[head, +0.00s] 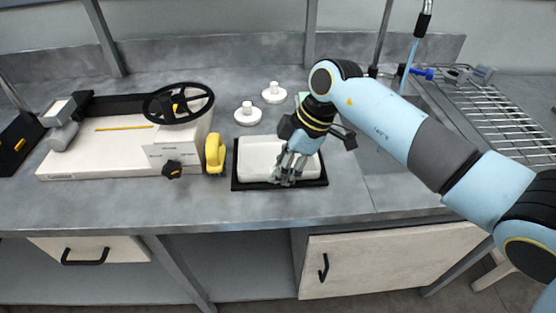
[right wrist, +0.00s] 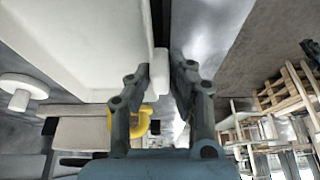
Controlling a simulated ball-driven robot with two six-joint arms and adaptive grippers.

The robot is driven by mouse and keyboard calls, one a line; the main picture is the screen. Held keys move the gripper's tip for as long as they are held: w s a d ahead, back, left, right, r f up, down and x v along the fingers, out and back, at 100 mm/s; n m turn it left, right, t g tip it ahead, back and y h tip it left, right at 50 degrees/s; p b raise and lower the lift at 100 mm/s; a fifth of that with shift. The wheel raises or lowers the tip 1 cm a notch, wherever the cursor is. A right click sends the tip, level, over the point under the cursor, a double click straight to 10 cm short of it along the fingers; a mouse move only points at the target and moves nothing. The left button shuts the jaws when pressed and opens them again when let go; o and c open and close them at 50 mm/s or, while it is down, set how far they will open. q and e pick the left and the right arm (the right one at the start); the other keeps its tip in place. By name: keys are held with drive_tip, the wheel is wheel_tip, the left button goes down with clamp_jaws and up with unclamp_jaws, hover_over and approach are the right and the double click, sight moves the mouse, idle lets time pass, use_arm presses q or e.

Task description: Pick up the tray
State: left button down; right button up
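The tray (head: 262,149) is white, shallow and rounded at the corners. In the head view it lies flat within a black rectangular mat (head: 239,185) on the grey counter. My right gripper (head: 286,176) reaches down at the tray's near edge, covering part of it. In the right wrist view the tray (right wrist: 85,40) fills the upper left. There the gripper's fingertips (right wrist: 160,72) are close together on either side of its white rim, and the gripper looks shut on it. Exact contact is hard to make out. My left gripper is not in view.
A white machine with a black handwheel (head: 178,104) stands left of the tray, with a yellow part (head: 215,153) at its right end. Two white knobbed discs (head: 248,114) (head: 274,92) sit behind the tray. A wire rack (head: 500,110) is at right. Counter in front is clear.

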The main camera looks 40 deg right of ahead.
clamp_jaws()
drive_tip(key=shift+r, duration=0.15)
